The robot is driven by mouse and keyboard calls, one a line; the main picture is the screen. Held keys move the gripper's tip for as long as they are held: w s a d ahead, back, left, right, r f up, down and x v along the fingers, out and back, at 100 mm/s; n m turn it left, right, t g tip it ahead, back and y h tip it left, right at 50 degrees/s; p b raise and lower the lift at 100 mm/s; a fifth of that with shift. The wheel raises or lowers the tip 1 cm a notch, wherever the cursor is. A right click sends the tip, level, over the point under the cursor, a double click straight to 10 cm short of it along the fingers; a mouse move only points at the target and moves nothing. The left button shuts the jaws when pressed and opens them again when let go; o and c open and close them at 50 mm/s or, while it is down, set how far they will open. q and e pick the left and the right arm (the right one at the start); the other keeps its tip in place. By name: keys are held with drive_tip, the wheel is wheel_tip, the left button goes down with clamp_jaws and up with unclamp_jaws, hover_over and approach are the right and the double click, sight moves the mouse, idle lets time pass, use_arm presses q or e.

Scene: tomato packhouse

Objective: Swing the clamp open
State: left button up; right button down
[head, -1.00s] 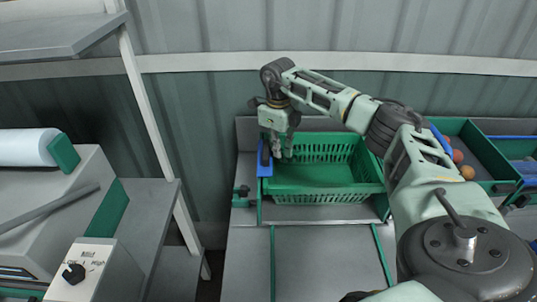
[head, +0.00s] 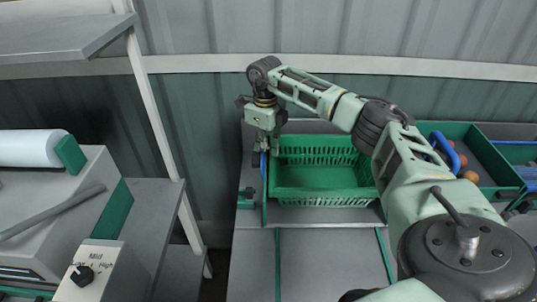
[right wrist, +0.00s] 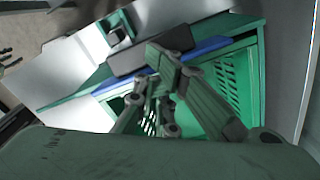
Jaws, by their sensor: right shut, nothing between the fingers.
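The clamp, a blue bar (head: 263,178) with a dark pad, is at the left end of the green crate (head: 325,201). In the right wrist view the blue bar (right wrist: 205,50) runs along the crate's edge, with the dark pad (right wrist: 125,62) on it. My right gripper (head: 263,153) points down over the clamp. Its fingers (right wrist: 160,68) are shut, with nothing between them, and overlap the pad in the right wrist view. I cannot tell whether they touch it. They hide part of the clamp. My left gripper is not in view.
A small green bracket (head: 246,194) stands left of the clamp. Right of the crate is a green bin (head: 478,150) with several round fruits. A machine with a white roll (head: 30,148) and a dial box (head: 98,274) stand at the left. The grey bench front (head: 325,262) is clear.

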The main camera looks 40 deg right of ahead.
drive_tip(key=r, duration=0.1)
drive_tip(key=d+r+p, duration=0.1)
drive_tip(key=shift+s+r, duration=0.15)
drive_tip(key=shift+r, duration=0.2)
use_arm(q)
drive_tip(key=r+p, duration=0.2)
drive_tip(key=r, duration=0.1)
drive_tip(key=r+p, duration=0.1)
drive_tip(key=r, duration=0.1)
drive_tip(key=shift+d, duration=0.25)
use_arm(e)
drive_tip(key=r, duration=0.3)
drive_tip(key=s+r, duration=0.1)
drive_tip(key=shift+d+r, duration=0.25)
drive_tip(key=shift+r, duration=0.1)
drive_tip(key=shift+a, duration=0.1)
